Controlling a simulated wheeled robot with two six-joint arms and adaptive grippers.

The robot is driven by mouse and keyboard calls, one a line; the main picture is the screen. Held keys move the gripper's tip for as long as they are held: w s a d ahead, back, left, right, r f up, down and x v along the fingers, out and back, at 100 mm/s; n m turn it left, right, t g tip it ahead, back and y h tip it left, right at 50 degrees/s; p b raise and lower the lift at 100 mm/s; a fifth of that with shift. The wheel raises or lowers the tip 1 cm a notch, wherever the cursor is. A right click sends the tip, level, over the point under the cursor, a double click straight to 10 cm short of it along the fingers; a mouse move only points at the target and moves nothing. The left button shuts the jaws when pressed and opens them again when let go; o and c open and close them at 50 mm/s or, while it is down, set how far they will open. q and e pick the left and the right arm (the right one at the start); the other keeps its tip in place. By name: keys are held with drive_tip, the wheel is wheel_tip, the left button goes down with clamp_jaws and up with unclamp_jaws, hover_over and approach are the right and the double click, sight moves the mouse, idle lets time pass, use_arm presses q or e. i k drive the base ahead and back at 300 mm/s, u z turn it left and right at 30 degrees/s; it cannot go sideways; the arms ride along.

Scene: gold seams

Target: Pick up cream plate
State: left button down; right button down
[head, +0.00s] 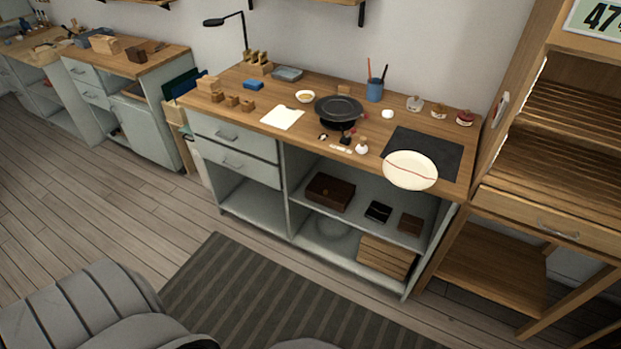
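The cream plate (410,170) is at the right front of the wooden workbench (245,111). It is round and pale, with a thin reddish line running across it. It overlaps the front of a dark mat (440,153) and reaches past the bench's front edge in this view. I cannot tell whether it lies flat or is raised. Neither of my grippers is in the head view.
A black pan-like dish (338,109), a blue cup with tools (375,90), small jars (414,103) and a white sheet (282,118) are on the bench. A wooden shelf unit (560,130) stands at the right. A striped rug (250,290) lies on the floor in front.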

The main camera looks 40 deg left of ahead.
sight(409, 169)
drive_tip(key=u, duration=0.15)
drive_tip(key=k, duration=0.55)
drive_tip(key=u, duration=1.15)
drive_tip(key=i, duration=0.95)
drive_tip(key=z, duration=0.7)
drive_tip(key=i, duration=0.7)
drive_tip(key=z, duration=0.85)
